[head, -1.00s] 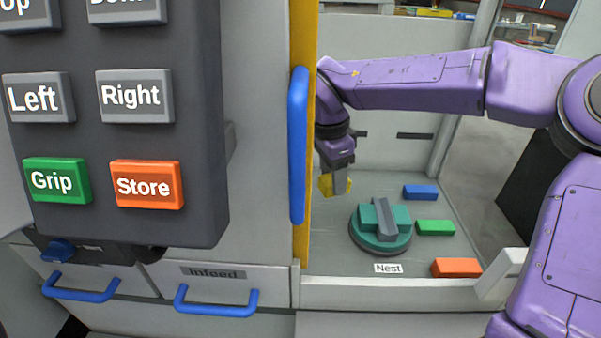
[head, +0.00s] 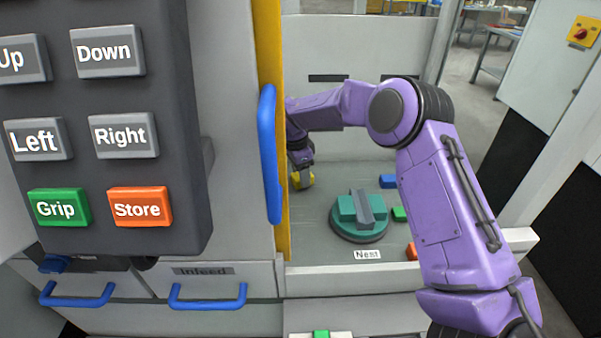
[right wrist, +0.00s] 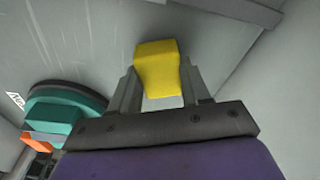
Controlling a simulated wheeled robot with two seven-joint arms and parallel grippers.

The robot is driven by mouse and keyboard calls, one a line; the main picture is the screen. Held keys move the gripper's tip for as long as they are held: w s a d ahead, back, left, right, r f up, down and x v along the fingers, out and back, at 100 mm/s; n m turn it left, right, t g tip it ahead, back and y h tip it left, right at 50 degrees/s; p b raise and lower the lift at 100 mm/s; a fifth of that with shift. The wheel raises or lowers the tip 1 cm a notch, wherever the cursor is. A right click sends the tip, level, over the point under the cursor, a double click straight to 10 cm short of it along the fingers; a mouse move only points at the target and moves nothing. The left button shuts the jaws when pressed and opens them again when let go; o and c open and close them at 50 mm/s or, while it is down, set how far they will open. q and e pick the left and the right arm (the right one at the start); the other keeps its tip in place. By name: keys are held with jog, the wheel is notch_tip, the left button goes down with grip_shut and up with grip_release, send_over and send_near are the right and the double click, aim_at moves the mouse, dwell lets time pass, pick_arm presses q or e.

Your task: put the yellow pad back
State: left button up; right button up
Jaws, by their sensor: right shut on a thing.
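The yellow pad (head: 306,180) is in my right gripper (head: 299,172), behind the open door edge in the head view. The right wrist view shows the yellow pad (right wrist: 160,68) between the two fingers of the right gripper (right wrist: 158,88), which is shut on it. Grey floor shows beyond the pad; I cannot tell whether the pad touches it. The gripper is to the left of the round teal nest fixture (head: 358,232), which has a grey bar across its top. My left gripper is not in view.
Blue (head: 388,181), green (head: 399,214) and orange (head: 412,252) pads lie right of the nest, partly behind my arm. The yellow door edge with its blue handle (head: 269,155) stands close left of the gripper. A button panel (head: 105,125) fills the left.

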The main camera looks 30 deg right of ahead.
aim_at(295, 176)
jog(key=shift+w+f, duration=0.15)
jog(key=shift+f, duration=0.35)
jog(key=o, duration=0.9)
jog(key=shift+o, duration=0.2)
notch_tip(295, 176, up, 12)
jog(key=a+b, duration=0.1)
jog(key=shift+a, duration=0.25)
jog(key=shift+w+r, duration=0.1)
